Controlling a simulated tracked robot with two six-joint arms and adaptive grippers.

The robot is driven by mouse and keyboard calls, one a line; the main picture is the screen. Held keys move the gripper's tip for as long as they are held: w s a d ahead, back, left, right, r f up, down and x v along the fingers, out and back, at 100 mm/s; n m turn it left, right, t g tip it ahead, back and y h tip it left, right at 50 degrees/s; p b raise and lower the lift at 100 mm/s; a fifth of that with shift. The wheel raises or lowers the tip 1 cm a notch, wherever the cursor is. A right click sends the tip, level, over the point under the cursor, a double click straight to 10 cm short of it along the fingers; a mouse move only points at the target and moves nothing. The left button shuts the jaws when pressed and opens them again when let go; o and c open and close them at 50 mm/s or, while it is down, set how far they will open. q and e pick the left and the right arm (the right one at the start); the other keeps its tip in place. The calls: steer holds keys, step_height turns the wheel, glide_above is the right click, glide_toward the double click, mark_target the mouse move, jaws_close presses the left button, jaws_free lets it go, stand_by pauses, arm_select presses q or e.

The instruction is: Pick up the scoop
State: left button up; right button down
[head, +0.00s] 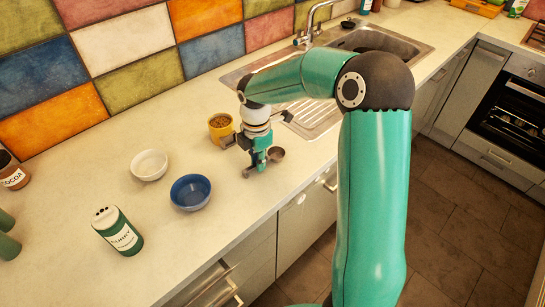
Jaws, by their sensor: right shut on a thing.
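The scoop (277,154) is a small metal cup. It is at my right gripper (257,166), near the front edge of the counter beside the sink's drainboard. My right gripper points down and is shut on the scoop. The fingers partly hide the scoop's handle. I cannot tell whether the scoop still touches the counter. My left gripper is not in view.
A yellow cup with brown contents (220,127) stands close behind the gripper. A white bowl (149,165), a blue bowl (190,192), a green shaker (118,231) and a cocoa jar (13,172) stand to the left. The sink (400,45) is behind my right arm.

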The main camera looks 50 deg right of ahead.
steer(key=shift+r, duration=0.1)
step_height(320, 180, up, 20)
stand_by(0.6)
steer(key=shift+w, duration=0.1)
